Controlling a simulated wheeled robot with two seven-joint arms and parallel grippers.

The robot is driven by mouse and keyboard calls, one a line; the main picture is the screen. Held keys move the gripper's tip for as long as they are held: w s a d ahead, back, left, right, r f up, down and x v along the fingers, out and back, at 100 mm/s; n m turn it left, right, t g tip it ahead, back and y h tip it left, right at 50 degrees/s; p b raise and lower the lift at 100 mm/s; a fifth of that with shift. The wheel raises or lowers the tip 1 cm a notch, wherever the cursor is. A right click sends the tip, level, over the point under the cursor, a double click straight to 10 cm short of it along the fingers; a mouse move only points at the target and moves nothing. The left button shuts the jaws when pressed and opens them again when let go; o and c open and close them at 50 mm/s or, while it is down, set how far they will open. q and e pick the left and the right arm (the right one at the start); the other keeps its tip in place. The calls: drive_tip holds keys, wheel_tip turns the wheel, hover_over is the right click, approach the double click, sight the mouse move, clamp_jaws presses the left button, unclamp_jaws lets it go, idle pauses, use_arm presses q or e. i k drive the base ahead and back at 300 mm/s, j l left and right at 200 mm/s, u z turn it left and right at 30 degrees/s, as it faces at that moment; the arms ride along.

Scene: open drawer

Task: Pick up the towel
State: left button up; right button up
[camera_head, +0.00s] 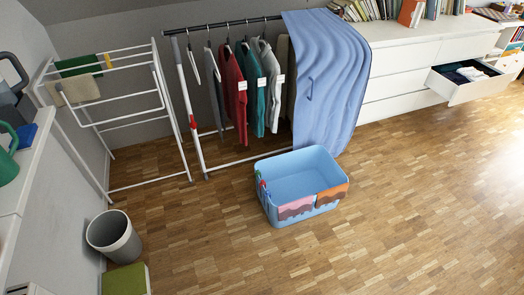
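Several cloths could be the towel, and I cannot tell which is meant. A large blue cloth (328,75) hangs over the right end of the clothes rail. A dark green cloth (79,65) and a beige cloth (80,90) hang on the white drying rack at the left. A pink-and-brown cloth (296,207) and an orange-and-blue cloth (332,194) hang over the front rim of the blue basket. Folded dark and white cloths (465,74) lie in the open drawer (484,90) at the right. Neither of my grippers is in view.
The blue basket (300,173) stands on the wood floor, otherwise empty as far as I see. A grey bin (113,236) and a green-topped box (125,280) stand at lower left. The white drying rack (132,123) stands behind them. The floor (400,220) at right is clear.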

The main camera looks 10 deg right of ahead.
sight(328, 195)
drive_tip(key=i+l, duration=0.2)
drive_tip(key=i, duration=0.25)
drive_tip(key=i+l, duration=0.15)
drive_tip(key=i, duration=0.3)
drive_tip(key=i+l, duration=0.2)
drive_tip(key=i, duration=0.25)
